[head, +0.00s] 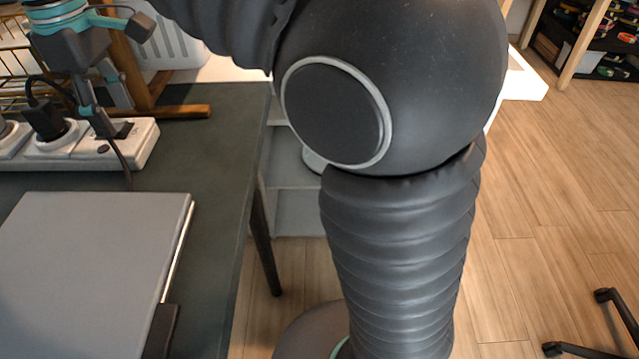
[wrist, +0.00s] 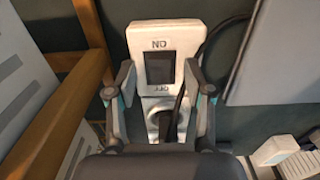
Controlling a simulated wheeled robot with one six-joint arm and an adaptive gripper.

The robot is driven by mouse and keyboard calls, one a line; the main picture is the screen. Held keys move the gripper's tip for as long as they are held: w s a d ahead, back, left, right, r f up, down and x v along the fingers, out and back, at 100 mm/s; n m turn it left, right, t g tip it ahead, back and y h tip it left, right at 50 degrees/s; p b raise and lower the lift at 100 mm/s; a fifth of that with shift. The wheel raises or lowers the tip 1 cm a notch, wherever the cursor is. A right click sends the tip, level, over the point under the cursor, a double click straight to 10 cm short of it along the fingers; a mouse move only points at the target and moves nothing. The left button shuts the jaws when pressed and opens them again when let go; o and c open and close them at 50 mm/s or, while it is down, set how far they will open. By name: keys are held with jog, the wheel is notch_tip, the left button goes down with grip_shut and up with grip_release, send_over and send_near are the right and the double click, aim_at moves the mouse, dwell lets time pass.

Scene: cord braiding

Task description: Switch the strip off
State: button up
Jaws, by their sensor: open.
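The white power strip (head: 143,151) lies on the dark table at the left of the head view. Its end also shows in the wrist view (wrist: 138,42), with a dark rocker switch (wrist: 160,67) between the ON and OFF marks. I cannot tell which way the rocker is tilted. My gripper (wrist: 158,80) is open and empty, its fingers apart on either side of the switch. In the head view my gripper (head: 112,115) is above the strip's switch end. Its exact height over the rocker is unclear.
A black plug (head: 45,120) with a cord sits in the strip beside the switch. A closed grey laptop-like slab (head: 80,270) lies in front of the strip. A wooden frame (wrist: 70,110) stands close by at the left of the wrist view. Bare table lies right of the strip.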

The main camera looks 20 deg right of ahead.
aim_at(120, 126)
notch_tip(120, 126, up, 12)
jog(key=s+d+f+m+t, duration=0.1)
jog(key=s+d+f+m, duration=0.15)
jog(key=d, duration=0.35)
jog(key=s+d+f+m+t, duration=0.1)
jog(key=d+f+m, duration=0.1)
jog(key=d+f, duration=0.25)
jog(key=s+d+f+m+t, duration=0.1)
jog(key=d+f+m, duration=0.2)
jog(key=d, duration=0.3)
jog(key=s+d+f+m+t+b, duration=0.1)
jog(key=s+d+f, duration=0.3)
jog(key=f, duration=0.4)
jog(key=s+d+f+m+t, duration=0.1)
jog(key=s+d+f+m, duration=0.3)
jog(key=f, duration=0.3)
jog(key=shift+s+d+f+b, duration=0.4)
jog(key=shift+s+d, duration=0.15)
jog(key=shift+s, duration=0.1)
jog(key=shift+m, duration=0.25)
jog(key=shift+s+d+f+m+t, duration=0.15)
jog(key=shift+s+d+f, duration=0.1)
jog(key=shift+f, duration=0.15)
jog(key=shift+s+d+f+m+t, duration=0.15)
jog(key=shift+s+f, duration=0.1)
jog(key=shift+f, duration=0.15)
